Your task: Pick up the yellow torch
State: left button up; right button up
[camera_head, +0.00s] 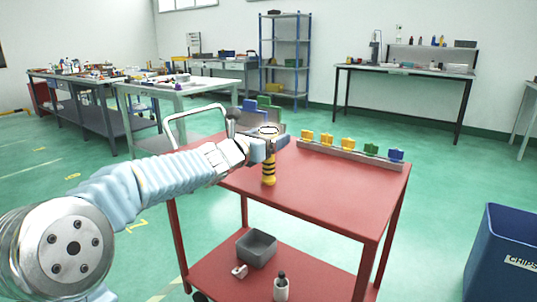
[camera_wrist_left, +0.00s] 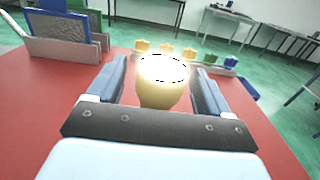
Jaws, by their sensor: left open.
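The yellow torch (camera_head: 268,171), with black bands, stands upright on the red cart top (camera_head: 315,190). Its wide pale head shows in the left wrist view (camera_wrist_left: 158,95), with a bright round top. My left gripper (camera_head: 270,141) is open at the height of the torch's head, and its fingers hide part of the head in the head view. In the left wrist view the torch head is between the two fingers of my left gripper (camera_wrist_left: 161,88), with a visible gap on each side. My right gripper is not in view.
Behind the torch, a rail (camera_head: 350,156) carries several yellow, green and blue pieces. A rack with blue and green panels (camera_wrist_left: 62,32) stands at the cart's back left. The lower shelf holds a grey box (camera_head: 256,249). A blue bin (camera_head: 505,255) stands right.

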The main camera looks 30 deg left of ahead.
pick_arm(q)
jog(key=shift+c, duration=0.2)
jog(key=c, duration=1.4)
grip_shut()
jog(key=shift+r, duration=0.1)
